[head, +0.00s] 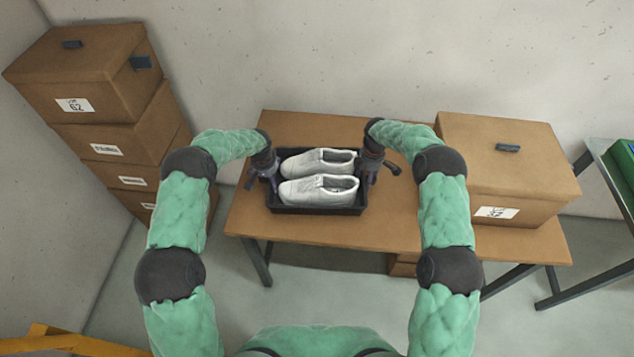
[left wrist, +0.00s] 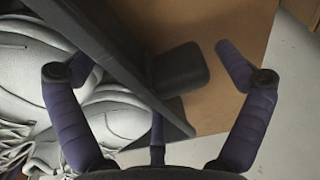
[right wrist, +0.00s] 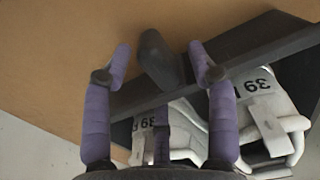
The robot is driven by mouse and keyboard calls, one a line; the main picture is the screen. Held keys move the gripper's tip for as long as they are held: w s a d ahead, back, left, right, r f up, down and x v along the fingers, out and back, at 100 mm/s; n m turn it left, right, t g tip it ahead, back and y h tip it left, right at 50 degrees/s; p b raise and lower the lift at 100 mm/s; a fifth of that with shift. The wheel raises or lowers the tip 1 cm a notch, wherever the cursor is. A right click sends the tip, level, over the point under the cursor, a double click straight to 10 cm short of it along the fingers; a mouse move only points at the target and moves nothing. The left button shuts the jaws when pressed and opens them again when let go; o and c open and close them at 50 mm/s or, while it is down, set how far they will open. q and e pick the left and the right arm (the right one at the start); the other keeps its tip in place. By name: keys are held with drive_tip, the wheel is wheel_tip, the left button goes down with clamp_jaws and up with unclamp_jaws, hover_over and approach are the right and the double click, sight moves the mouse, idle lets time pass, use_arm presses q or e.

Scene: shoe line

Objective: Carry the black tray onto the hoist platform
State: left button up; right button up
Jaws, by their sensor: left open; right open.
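The black tray (head: 318,211) lies on the brown table and holds two white shoes (head: 318,190) side by side. My left gripper (head: 263,178) is at the tray's left end, open. In the left wrist view its fingers (left wrist: 155,62) stand either side of the dark end handle (left wrist: 180,70), with a gap. My right gripper (head: 371,178) is at the right end, open. In the right wrist view its fingers (right wrist: 160,50) stand either side of the other handle (right wrist: 158,60). I cannot make out the hoist platform for certain.
The table (head: 330,230) has bare room around the tray. A large carton (head: 508,170) stands on its right part. Stacked cartons (head: 110,130) stand at the left. A yellow frame (head: 85,344) shows at the lower left, a green item (head: 624,160) on a stand at far right.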

use_arm(q)
drive_tip(key=shift+w+f, duration=0.1)
drive_tip(key=shift+f, duration=0.35)
use_arm(e)
drive_tip(key=shift+f, duration=0.5)
use_arm(q)
drive_tip(key=c, duration=1.1)
use_arm(e)
drive_tip(key=c, duration=1.1)
use_arm(q)
drive_tip(key=c, duration=0.3)
use_arm(e)
clamp_jaws()
use_arm(q)
drive_tip(key=shift+c, duration=0.2)
use_arm(e)
drive_tip(key=shift+d+r, duration=0.1)
